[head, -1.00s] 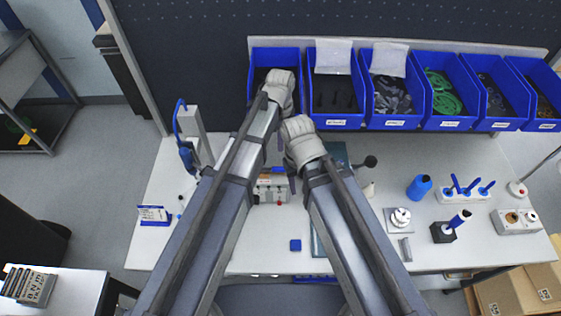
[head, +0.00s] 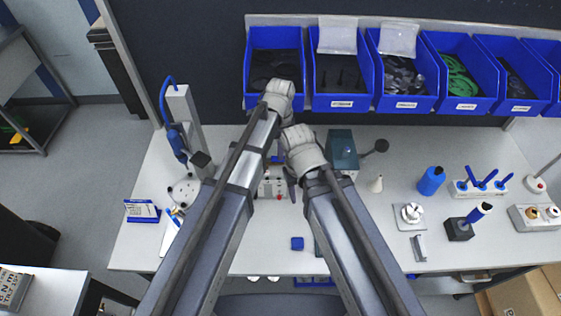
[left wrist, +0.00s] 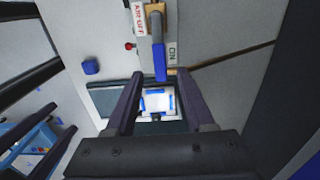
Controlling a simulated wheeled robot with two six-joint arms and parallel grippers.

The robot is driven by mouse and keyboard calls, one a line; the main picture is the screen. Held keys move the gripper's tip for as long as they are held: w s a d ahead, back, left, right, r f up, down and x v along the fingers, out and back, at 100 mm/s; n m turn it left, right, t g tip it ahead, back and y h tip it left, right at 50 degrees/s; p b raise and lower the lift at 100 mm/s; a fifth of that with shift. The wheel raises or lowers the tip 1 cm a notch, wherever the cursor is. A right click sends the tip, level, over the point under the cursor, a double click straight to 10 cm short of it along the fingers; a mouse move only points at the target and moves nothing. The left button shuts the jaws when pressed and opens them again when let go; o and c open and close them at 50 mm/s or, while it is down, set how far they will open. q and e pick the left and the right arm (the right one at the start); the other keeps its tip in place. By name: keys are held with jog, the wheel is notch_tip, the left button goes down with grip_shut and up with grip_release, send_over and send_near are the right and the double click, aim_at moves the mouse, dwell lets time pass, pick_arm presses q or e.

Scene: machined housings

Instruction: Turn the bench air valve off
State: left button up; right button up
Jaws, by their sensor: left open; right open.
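In the left wrist view the air valve has a lever with a blue grip (left wrist: 159,62), a brass fitting (left wrist: 155,9), an AIR OFF label (left wrist: 137,17) and an ON label (left wrist: 172,53). The lever lies beside the ON label. My left gripper (left wrist: 160,76) is open, with the lever's end appearing between its fingertips; I cannot tell whether they touch it. My right gripper (head: 291,182) is open beside the pale valve block (head: 266,187).
Blue bins (head: 342,102) line the back of the bench (head: 350,218). A teal box (head: 342,150) stands right of my right gripper. A blue cube (head: 297,243) lies in front. A blue bottle (head: 431,180) and a black-based holder (head: 460,229) stand further right.

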aim_at(274, 159)
pick_arm(q)
jog(key=shift+f+b, duration=1.4)
jog(key=shift+f, duration=0.55)
jog(key=shift+c, duration=0.4)
grip_shut()
